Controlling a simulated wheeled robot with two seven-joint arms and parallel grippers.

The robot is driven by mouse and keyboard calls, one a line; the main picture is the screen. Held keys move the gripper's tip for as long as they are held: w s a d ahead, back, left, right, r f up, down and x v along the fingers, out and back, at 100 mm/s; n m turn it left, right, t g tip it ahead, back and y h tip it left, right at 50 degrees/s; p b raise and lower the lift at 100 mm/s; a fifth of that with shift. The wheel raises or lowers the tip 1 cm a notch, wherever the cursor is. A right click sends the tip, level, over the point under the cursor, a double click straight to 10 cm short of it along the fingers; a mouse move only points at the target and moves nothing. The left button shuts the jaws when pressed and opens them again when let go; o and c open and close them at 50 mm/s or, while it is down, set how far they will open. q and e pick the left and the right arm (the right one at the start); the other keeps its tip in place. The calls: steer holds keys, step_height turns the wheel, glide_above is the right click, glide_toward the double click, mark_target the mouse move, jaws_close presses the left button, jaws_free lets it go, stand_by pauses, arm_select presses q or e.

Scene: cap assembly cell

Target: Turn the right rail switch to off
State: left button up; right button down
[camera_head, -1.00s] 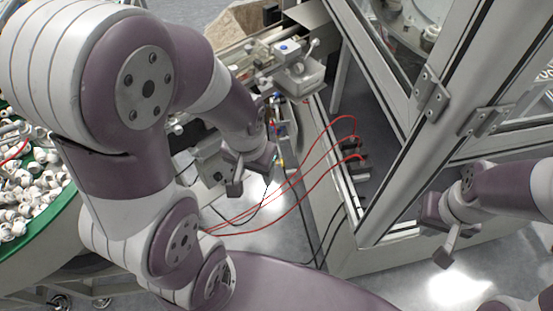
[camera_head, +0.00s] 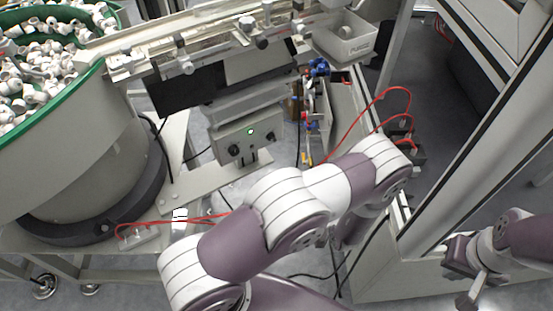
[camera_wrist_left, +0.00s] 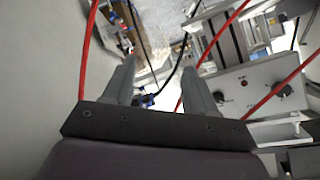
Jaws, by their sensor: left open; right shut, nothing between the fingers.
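The left wrist view also shows a panel (camera_wrist_left: 262,84) with two dark knobs, right of my fingers. My left gripper (camera_wrist_left: 158,85) is open and empty there, apart from the panel; in the head view it is hidden behind my left arm. My right gripper (camera_head: 468,297) is shut and empty at the lower right, far from the box.
A green-rimmed bowl of white caps (camera_head: 75,150) stands at the left. The rail (camera_head: 205,50) runs across the top to a grey bin (camera_head: 345,38). Red cables cross near my left gripper. A framed enclosure (camera_head: 455,130) bounds the right side.

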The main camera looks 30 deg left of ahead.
mark_target(274, 140)
arm_select(q)
steer(key=s+a+r+y, duration=0.1)
steer(key=a+r+y, duration=0.3)
steer(key=r+y, duration=0.4)
steer(key=shift+n+t+h, duration=0.3)
steer(key=shift+t+h, duration=0.1)
steer(key=shift+h, duration=0.2)
steer(key=x, duration=0.8)
steer(key=r+p+x, duration=0.1)
steer(key=x, duration=0.3)
steer(key=shift+w+a, duration=0.25)
steer(key=shift+a, duration=0.05)
steer(key=c, duration=1.1)
